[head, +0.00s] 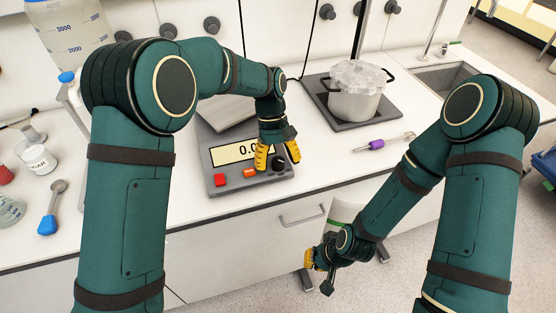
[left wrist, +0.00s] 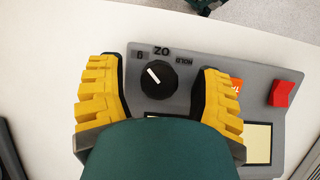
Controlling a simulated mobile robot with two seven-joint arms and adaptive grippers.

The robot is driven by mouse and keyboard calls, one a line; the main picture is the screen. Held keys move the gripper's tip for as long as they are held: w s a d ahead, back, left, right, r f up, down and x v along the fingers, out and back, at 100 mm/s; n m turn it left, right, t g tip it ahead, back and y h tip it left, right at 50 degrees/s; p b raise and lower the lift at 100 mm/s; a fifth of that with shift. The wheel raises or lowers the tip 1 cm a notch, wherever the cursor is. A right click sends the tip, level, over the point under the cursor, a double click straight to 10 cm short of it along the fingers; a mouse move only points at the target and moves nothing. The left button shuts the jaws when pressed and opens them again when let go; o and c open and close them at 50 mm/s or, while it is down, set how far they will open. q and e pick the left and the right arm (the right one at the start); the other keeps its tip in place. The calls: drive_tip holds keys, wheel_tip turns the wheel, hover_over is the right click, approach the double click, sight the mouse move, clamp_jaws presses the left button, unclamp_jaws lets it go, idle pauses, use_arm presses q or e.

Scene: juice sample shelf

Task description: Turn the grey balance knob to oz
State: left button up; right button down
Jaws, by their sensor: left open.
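The balance (head: 216,182) stands on the bench with a lit display (head: 226,154), partly hidden by my left gripper. Its knob (left wrist: 158,79) looks dark, nearly black, with a white pointer line. Labels g, oz and HOLD appear upside down around it in the left wrist view. The pointer slants up-left, towards the g side. My left gripper (head: 278,159) is over the balance's front right. Its yellow fingers are open, one on each side of the knob, with gaps showing. My right gripper (head: 317,268) hangs low in front of the bench; its opening is unclear.
The balance has a red button (head: 221,180) and an orange button (head: 249,173) left of the knob. A pot (head: 353,105) sits on a hotplate to the right. A purple-handled tool (head: 377,145) lies nearby. Bottles and a blue scoop (head: 47,225) are at left.

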use_arm(q)
clamp_jaws()
drive_tip(key=shift+r+m+y+p, duration=0.1)
drive_tip(key=shift+m+y+p, duration=0.2)
drive_tip(key=shift+m+p, duration=0.5)
drive_tip(key=shift+m+y+p, duration=0.3)
drive_tip(key=shift+m+p, duration=0.4)
drive_tip(key=shift+p, duration=0.15)
drive_tip(key=m+y+p, duration=0.1)
drive_tip(key=m+p, duration=0.1)
drive_tip(key=m, duration=0.1)
drive_tip(key=shift+m+y+p, duration=0.45)
drive_tip(key=shift+m+y, duration=0.15)
drive_tip(key=shift+m, duration=0.7)
drive_tip(key=shift+f, duration=0.2)
